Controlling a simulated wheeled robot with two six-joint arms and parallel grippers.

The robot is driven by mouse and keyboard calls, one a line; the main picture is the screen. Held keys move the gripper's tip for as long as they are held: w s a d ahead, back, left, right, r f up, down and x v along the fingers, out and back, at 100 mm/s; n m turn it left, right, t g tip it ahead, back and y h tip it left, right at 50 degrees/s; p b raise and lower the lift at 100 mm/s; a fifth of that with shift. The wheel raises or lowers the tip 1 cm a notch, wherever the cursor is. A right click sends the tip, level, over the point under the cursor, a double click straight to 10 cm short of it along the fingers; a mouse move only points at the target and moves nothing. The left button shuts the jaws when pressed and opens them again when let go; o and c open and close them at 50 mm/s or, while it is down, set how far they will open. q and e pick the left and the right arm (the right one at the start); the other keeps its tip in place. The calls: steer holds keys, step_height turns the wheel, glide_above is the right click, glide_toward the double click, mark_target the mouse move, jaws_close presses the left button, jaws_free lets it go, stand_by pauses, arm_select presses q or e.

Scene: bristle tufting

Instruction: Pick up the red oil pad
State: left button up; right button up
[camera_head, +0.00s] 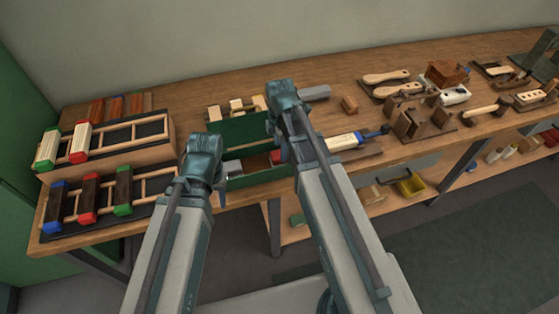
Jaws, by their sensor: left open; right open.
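A small red piece (277,157) shows inside the open green box (236,130), just left of my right arm. It may be the red oil pad, but my arm hides part of it. My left gripper (218,186) points down at the left front of the green box and looks open and empty. My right gripper (274,140) is over the right part of the box, above the red piece. It is open, and its fingertips are partly hidden by its own wrist.
Two racks at left hold brush blocks with coloured ends, including a red-ended block (80,142) and another red-ended block (90,197). A cream block (344,141) lies right of my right arm. Wooden tools and a white bottle (454,95) crowd the right bench (330,80).

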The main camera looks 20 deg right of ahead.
mark_target(279, 154)
steer(key=shift+w+f+b, duration=0.15)
steer(key=shift+f+b, duration=2.5)
steer(key=shift+r, duration=0.1)
steer(key=c, duration=1.1)
steer(key=shift+c, duration=0.2)
steer(key=shift+r+p, duration=0.15)
steer(key=shift+p, duration=0.15)
step_height(279, 154, up, 10)
steer(key=p, duration=0.9)
steer(key=shift+p, duration=0.35)
